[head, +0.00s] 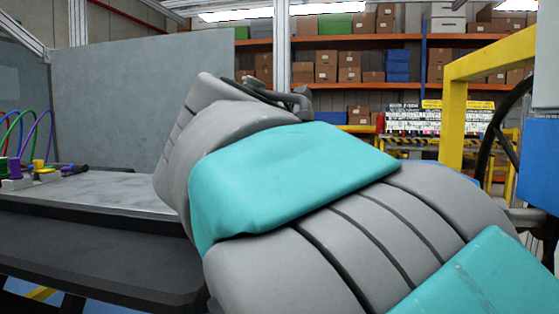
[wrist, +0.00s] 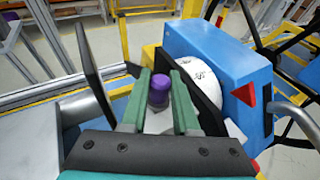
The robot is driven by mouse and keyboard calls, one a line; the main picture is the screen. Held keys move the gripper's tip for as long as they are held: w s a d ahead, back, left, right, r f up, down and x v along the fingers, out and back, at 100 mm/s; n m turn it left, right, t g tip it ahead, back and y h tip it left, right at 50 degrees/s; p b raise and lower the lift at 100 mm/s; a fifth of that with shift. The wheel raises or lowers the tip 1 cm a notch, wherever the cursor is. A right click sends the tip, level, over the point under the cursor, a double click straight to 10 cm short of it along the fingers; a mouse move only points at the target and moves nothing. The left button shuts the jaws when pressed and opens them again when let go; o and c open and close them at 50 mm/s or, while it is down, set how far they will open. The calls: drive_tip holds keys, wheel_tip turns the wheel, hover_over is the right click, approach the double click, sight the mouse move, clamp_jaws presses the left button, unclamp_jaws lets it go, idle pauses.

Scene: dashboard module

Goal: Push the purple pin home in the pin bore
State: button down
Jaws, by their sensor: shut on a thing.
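In the wrist view the purple pin (wrist: 158,88) stands between the two green fingers of my gripper (wrist: 160,82). The gripper is shut on it, and a pale grey part shows below the purple end. A blue dashboard module (wrist: 225,55) with a round white dial (wrist: 199,82) and a red triangle (wrist: 244,94) is just right of the fingers. I cannot make out the pin bore in either view. In the head view my own arm hides the gripper and pin.
A steering wheel (head: 497,135) and a yellow frame (head: 460,110) stand at the right in the head view. A grey bench (head: 100,203) at left carries coloured cables and plugs (head: 40,172). Shelves with boxes (head: 340,75) are far behind.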

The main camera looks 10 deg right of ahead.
drive_tip(key=shift+f, duration=0.55)
drive_tip(key=shift+r, duration=0.15)
drive_tip(key=shift+r, duration=1.65)
drive_tip(key=shift+f, duration=1.8)
idle(0.8)
drive_tip(key=c, duration=0.6)
unclamp_jaws()
